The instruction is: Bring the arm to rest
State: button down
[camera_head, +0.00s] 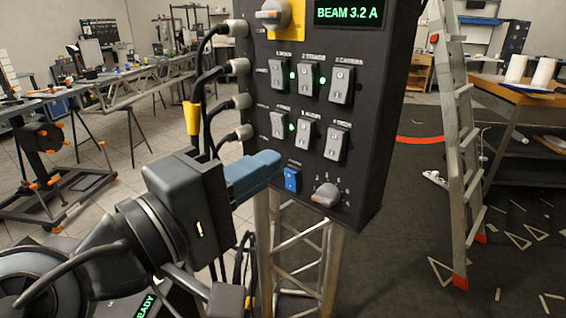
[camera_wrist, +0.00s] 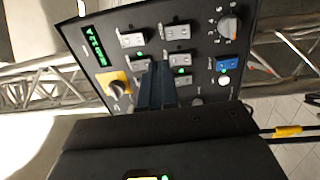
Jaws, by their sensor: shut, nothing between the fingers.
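My gripper (camera_head: 272,163) is shut and empty, with its blue fingers pointing at the lower left part of a black control panel (camera_head: 258,95). The fingertips end close to a small blue switch (camera_head: 292,179); I cannot tell whether they touch the panel. In the wrist view my gripper (camera_wrist: 158,72) stands in front of the panel and hides part of the switch rows. The blue switch also shows there (camera_wrist: 230,64), to the right of the fingers. The panel has several grey toggle switches, green lamps, a knob (camera_head: 326,195) and a display reading "BEAM 3.2 A" (camera_head: 347,13).
Cables plug into the panel's left side, one with a yellow sleeve (camera_head: 191,118), close to my arm. The panel stands on a metal truss (camera_head: 309,262). A ladder (camera_head: 458,140) and a wooden bench (camera_head: 520,95) stand right. Open floor lies between panel and ladder.

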jog(key=shift+s+a+r, duration=0.15)
jog(key=shift+s+a, duration=0.25)
jog(key=shift+s, duration=0.15)
